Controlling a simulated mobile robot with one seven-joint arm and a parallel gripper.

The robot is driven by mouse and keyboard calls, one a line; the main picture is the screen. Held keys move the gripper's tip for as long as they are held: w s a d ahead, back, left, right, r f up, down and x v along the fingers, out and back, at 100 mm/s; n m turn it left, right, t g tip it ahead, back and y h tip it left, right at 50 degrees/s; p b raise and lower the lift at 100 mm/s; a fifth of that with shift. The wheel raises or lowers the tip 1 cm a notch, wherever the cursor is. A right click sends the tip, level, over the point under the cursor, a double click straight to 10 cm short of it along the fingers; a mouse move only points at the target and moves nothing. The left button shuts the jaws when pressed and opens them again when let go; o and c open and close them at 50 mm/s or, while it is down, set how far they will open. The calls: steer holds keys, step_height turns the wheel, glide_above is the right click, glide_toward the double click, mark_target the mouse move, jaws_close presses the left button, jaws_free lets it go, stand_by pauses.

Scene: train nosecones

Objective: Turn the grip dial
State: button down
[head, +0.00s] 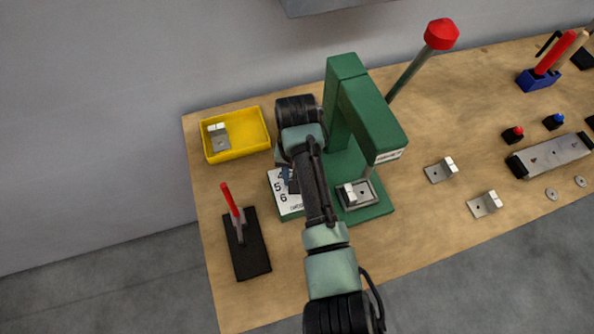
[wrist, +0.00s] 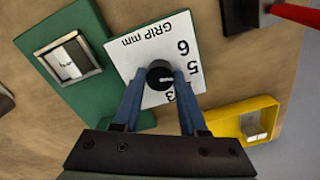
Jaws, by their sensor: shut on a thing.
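The grip dial (wrist: 160,75) is a small black round knob on a white plate (wrist: 139,63) marked "GRIP mm" with numbers 6, 5 and others partly covered. My gripper (wrist: 160,88) has its two blue fingers around the knob, one on each side, shut on it. The knob itself is mostly hidden there by my arm, and my gripper (head: 291,183) shows only in part.
The green press (head: 372,120) with a red-knobbed lever (head: 440,34) stands beside my arm. A yellow tray (head: 238,153) holds a metal bracket. A black block with a red handle (head: 249,255) lies at front left. Metal brackets (head: 485,204) lie to the right.

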steer(key=n+p, duration=0.2)
steer(key=n, duration=0.2)
steer(key=shift+r+n, duration=0.1)
steer(key=shift+n, duration=0.2)
steer(key=shift+n+p, duration=0.6)
steer(key=shift+n, duration=1.6)
steer(key=shift+c, duration=2.2)
jaws_free()
step_height(320, 180, up, 13)
steer(key=shift+w, duration=0.1)
